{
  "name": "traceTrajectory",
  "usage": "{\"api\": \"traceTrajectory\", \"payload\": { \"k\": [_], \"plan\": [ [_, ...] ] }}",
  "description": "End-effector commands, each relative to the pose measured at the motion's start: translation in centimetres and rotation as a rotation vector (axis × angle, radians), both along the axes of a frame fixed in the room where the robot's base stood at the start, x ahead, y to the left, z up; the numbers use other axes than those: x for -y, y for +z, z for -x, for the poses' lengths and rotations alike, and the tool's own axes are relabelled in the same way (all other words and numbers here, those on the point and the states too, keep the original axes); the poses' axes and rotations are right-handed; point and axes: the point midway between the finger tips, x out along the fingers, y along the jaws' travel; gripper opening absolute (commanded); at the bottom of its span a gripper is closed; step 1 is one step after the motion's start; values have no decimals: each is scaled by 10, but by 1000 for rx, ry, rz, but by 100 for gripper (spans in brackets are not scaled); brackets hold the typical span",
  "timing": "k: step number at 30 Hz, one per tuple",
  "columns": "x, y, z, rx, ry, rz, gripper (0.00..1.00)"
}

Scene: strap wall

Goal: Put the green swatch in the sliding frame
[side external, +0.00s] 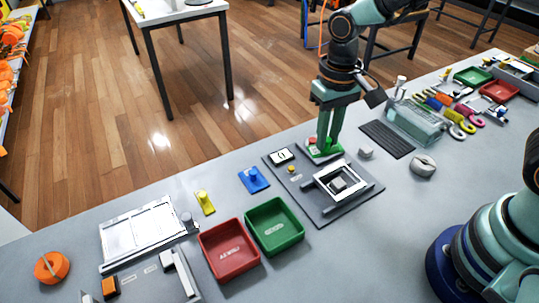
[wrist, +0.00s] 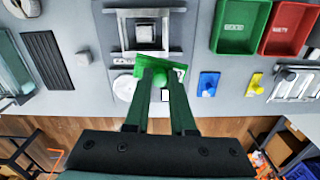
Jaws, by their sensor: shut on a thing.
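The green swatch (wrist: 160,64) is in my gripper (wrist: 163,78), whose fingers are shut on it; they cover part of it in the wrist view. In the side view my gripper (side external: 325,146) points down at the back edge of the dark plate, with a little of the green swatch (side external: 330,157) showing at the fingertips. The sliding frame (side external: 322,188) is a pale square frame around a small grey block, on the dark plate in front of my gripper. It also shows in the wrist view (wrist: 126,54), just above the swatch. I cannot tell whether the swatch touches the plate.
A blue swatch (side external: 253,180), a yellow swatch (side external: 205,203), a green tray (side external: 274,226) and a red tray (side external: 229,251) are to the left. A grey block (side external: 366,152) and dark ribbed mat (side external: 387,138) are to the right.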

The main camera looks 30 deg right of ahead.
Motion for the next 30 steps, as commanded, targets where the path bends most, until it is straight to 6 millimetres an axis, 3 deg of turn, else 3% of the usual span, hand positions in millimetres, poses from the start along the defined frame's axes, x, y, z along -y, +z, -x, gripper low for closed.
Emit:
{"api": "traceTrajectory", "payload": {
  "k": [3, 9, 17, 30],
  "plan": [
    [16, -9, 17, -2, 119, 1, 0],
    [27, -17, 32, -3, 235, 0, 0],
    [29, -29, 34, -6, 253, 0, 0],
    [29, -67, 35, -7, 251, 1, 0]
  ]
}}
